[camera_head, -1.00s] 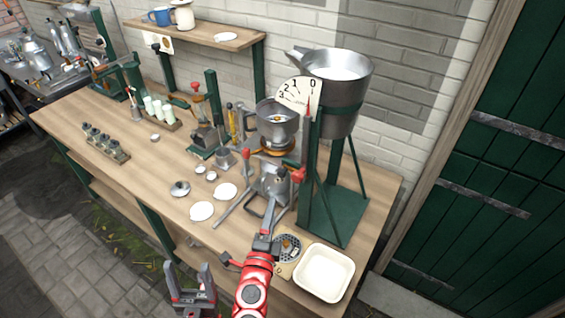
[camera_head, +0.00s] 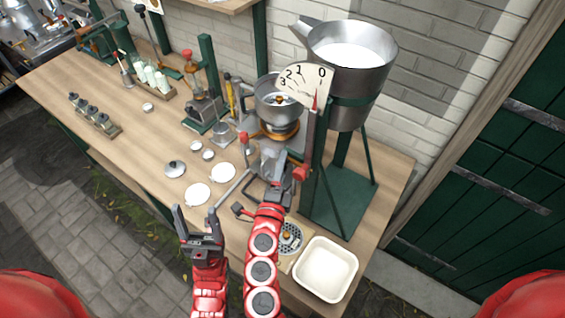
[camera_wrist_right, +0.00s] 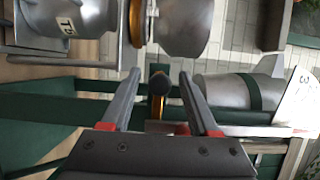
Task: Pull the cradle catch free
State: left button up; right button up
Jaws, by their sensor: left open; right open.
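In the right wrist view, a dark round knob on a brass-coloured stem (camera_wrist_right: 158,84), possibly the cradle catch, lies between the two fingers of my right gripper (camera_wrist_right: 160,76). The fingers are apart, with a gap visible on each side of the knob. In the head view my right gripper (camera_head: 271,178) reaches in at the separator stand, below the steel bowl (camera_head: 278,98); its arm and the stand partly hide the catch area. My left gripper (camera_head: 196,221) is open and empty at the bench's front edge, left of the right arm.
A large steel supply can (camera_head: 350,75) stands on a green frame right of the separator, with a dial (camera_head: 304,82) beside it. A white tray (camera_head: 325,270) sits at the right front. Red-knobbed levers (camera_head: 301,174) flank the stand.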

grip_shut()
dwell(1.3)
